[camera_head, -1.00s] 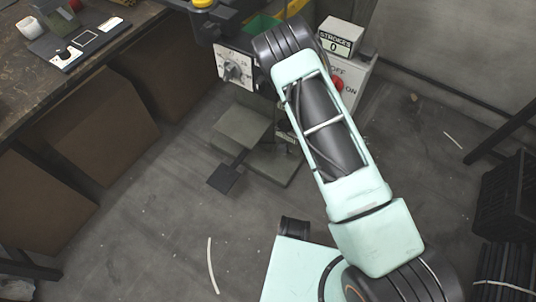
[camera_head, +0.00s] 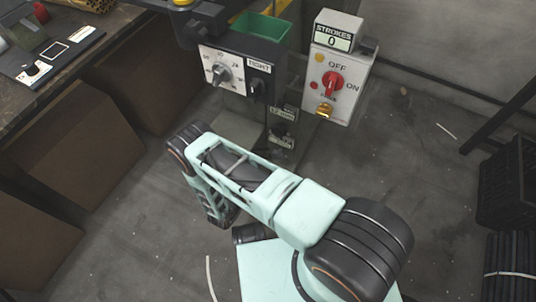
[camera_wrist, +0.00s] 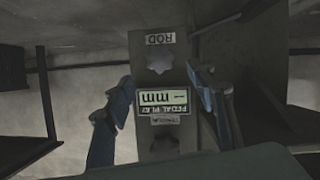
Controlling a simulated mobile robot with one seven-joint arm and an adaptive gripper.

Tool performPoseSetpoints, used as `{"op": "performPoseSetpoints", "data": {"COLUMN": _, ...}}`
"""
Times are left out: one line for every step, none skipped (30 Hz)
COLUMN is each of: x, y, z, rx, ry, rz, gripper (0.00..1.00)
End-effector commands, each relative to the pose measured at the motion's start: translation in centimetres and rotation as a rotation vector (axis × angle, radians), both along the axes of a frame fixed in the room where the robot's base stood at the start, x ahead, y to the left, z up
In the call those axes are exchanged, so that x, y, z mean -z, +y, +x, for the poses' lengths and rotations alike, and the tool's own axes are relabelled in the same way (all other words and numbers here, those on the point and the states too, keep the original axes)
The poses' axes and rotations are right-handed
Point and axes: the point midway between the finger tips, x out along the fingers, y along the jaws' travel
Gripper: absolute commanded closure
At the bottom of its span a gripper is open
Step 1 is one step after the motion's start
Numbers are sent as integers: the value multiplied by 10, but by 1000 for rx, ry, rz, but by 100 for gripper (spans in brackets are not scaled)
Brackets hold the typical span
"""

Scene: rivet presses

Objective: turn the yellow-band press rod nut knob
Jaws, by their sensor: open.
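In the wrist view a grey lobed knob (camera_wrist: 159,62) sits on the press post, beside an upside-down ROD label (camera_wrist: 160,39). My gripper (camera_wrist: 162,82) is open, with one blue-grey finger on each side of the post. The knob lies between and slightly beyond the fingertips, with no grip on it; I cannot tell the exact depth gap. A PEDAL PLAY display (camera_wrist: 163,100) and a second dark knob (camera_wrist: 165,145) are on the same post. In the head view the post's small display (camera_head: 283,114) shows above my forearm; my gripper is hidden there. Only a bit of yellow (camera_head: 182,2) shows on the press.
A control box with a white dial (camera_head: 221,74) and a TIGHT label is on the press. A white box with a red switch (camera_head: 333,84) and a STROKES counter stands right of it. A workbench (camera_head: 60,75) is left; black crates (camera_head: 508,185) are right. Floor between is clear.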

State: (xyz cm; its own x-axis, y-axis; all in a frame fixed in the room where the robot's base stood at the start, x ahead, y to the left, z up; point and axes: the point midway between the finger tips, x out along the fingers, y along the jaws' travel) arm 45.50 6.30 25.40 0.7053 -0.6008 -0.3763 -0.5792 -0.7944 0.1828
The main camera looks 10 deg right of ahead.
Motion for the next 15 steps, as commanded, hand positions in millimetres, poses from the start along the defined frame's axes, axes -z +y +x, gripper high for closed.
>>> {"op": "performPoseSetpoints", "data": {"x": 3, "y": -4, "z": 3, "rx": 3, "ry": -3, "rz": -1, "gripper": 49}}
{"op": "performPoseSetpoints", "data": {"x": 4, "y": -6, "z": 6, "rx": 3, "ry": -3, "rz": -1, "gripper": 49}}
{"op": "performPoseSetpoints", "data": {"x": 6, "y": -10, "z": 10, "rx": 4, "ry": -3, "rz": -2, "gripper": 49}}
{"op": "performPoseSetpoints", "data": {"x": 8, "y": -13, "z": 14, "rx": 4, "ry": -3, "rz": -2, "gripper": 49}}
{"op": "performPoseSetpoints", "data": {"x": 11, "y": -16, "z": 17, "rx": 3, "ry": -3, "rz": -1, "gripper": 49}}
{"op": "performPoseSetpoints", "data": {"x": 14, "y": -20, "z": 23, "rx": 2, "ry": -3, "rz": -1, "gripper": 49}}
{"op": "performPoseSetpoints", "data": {"x": 16, "y": -24, "z": 28, "rx": 3, "ry": -4, "rz": -1, "gripper": 49}}
{"op": "performPoseSetpoints", "data": {"x": 19, "y": -28, "z": 32, "rx": 3, "ry": -4, "rz": -1, "gripper": 49}}
{"op": "performPoseSetpoints", "data": {"x": 22, "y": -32, "z": 37, "rx": 3, "ry": -2, "rz": 0, "gripper": 49}}
{"op": "performPoseSetpoints", "data": {"x": 24, "y": -36, "z": 41, "rx": 2, "ry": -2, "rz": -1, "gripper": 49}}
{"op": "performPoseSetpoints", "data": {"x": 26, "y": -39, "z": 46, "rx": 2, "ry": -3, "rz": -1, "gripper": 49}}
{"op": "performPoseSetpoints", "data": {"x": 29, "y": -43, "z": 50, "rx": 2, "ry": -2, "rz": 0, "gripper": 49}}
{"op": "performPoseSetpoints", "data": {"x": 31, "y": -46, "z": 54, "rx": 2, "ry": -1, "rz": -1, "gripper": 49}}
{"op": "performPoseSetpoints", "data": {"x": 32, "y": -49, "z": 57, "rx": 1, "ry": -1, "rz": -1, "gripper": 49}}
{"op": "performPoseSetpoints", "data": {"x": 34, "y": -52, "z": 61, "rx": 1, "ry": -1, "rz": -2, "gripper": 49}}
